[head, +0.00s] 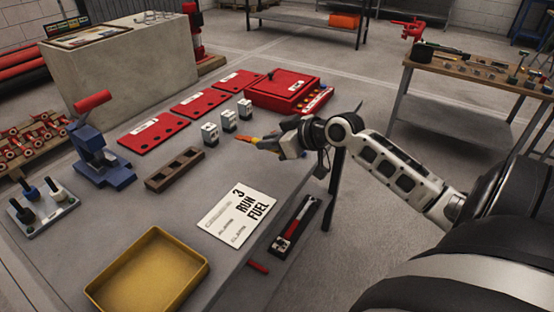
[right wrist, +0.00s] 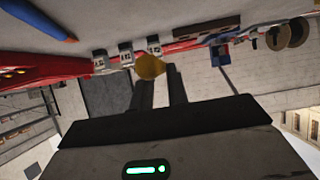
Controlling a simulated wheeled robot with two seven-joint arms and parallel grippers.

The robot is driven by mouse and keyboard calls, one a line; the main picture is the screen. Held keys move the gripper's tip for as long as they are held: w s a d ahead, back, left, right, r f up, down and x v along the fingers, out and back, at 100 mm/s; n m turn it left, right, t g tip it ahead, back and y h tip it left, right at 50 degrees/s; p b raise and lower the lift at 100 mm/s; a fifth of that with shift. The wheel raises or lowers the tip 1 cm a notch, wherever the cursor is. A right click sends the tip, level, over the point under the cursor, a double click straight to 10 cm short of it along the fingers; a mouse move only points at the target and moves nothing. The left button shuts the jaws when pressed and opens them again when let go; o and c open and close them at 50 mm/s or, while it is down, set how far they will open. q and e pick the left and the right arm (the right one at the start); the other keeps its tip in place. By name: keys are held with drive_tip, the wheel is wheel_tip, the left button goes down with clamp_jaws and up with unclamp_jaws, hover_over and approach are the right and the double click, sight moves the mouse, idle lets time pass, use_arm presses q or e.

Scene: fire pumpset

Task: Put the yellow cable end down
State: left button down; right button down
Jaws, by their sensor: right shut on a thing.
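My right gripper (head: 278,145) reaches in from the right over the grey table, near its right edge. It is shut on the yellow cable end (head: 268,142), which points left with a reddish-orange tip. In the right wrist view the yellow cable end (right wrist: 150,67) shows as a rounded yellow piece at the tips of the two dark fingers (right wrist: 162,82). It appears to be above the table; the exact gap cannot be told. The rest of any cable is not clearly seen. My left gripper is not in view.
Small white-and-black blocks (head: 228,121) stand just left of the gripper. A red box (head: 288,90) and red plates (head: 158,132) lie behind. A brown slotted block (head: 174,170), a white "3 RUN FUEL" card (head: 238,213) and a yellow tray (head: 103,288) are nearer. Bare tabletop surrounds the card.

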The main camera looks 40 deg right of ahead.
drive_tip(key=d+f, duration=0.1)
drive_tip(key=f, duration=0.1)
drive_tip(key=w+d+f, duration=0.1)
drive_tip(key=d+f, duration=0.1)
drive_tip(key=shift+w+d+f+b, duration=0.1)
drive_tip(key=shift+w+f+b, duration=0.1)
drive_tip(key=shift+f+b, duration=0.15)
drive_tip(key=shift+w+d+f, duration=0.1)
drive_tip(key=shift+d+f, duration=0.05)
drive_tip(key=shift+f, duration=0.75)
drive_tip(key=shift+d+f, duration=0.1)
drive_tip(key=shift+f, duration=0.75)
drive_tip(key=c, duration=1.4)
unclamp_jaws()
drive_tip(key=shift+o, duration=0.2)
drive_tip(key=v, duration=1.2)
